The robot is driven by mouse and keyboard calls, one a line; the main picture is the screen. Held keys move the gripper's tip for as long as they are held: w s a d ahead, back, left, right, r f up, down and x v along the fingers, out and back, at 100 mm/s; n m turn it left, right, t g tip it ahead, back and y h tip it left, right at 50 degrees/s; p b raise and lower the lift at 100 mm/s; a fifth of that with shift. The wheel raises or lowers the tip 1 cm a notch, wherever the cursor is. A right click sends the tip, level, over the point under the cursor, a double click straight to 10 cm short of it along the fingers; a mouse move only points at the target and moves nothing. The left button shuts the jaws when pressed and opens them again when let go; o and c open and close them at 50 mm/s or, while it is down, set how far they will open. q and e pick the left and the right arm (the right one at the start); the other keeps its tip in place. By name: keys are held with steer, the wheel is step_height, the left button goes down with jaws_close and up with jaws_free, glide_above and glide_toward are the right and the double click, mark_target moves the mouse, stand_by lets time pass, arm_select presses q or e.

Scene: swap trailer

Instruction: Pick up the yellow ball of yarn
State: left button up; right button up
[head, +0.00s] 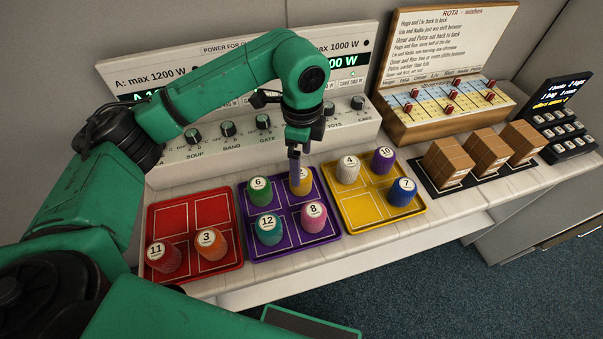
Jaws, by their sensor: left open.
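The yellow ball of yarn (303,188) stands in the far right compartment of the purple tray (291,241). It looks like a short upright cylinder, and my left gripper partly hides its top. My left gripper (295,170) points down at the yellow yarn from above. Its fingers are open and overlap the yarn in the picture; whether they touch it I cannot tell. My right gripper is not in view.
Close by in the purple tray stand green 6 (260,192), teal 12 (269,231) and pink 8 (313,218) yarns. A red tray (218,268) is left, a yellow tray (386,225) right. Behind is a knob panel (210,142); brown boxes (486,152) stand further right.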

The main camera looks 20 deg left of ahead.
mark_target(302, 173)
arm_select(q)
step_height(302, 173, down, 8)
steer(key=shift+w+f+p, duration=0.1)
steer(key=shift+w+p, duration=0.05)
steer(key=shift+p, duration=1)
steer(key=shift+f, duration=0.1)
steer(key=c, duration=1.4)
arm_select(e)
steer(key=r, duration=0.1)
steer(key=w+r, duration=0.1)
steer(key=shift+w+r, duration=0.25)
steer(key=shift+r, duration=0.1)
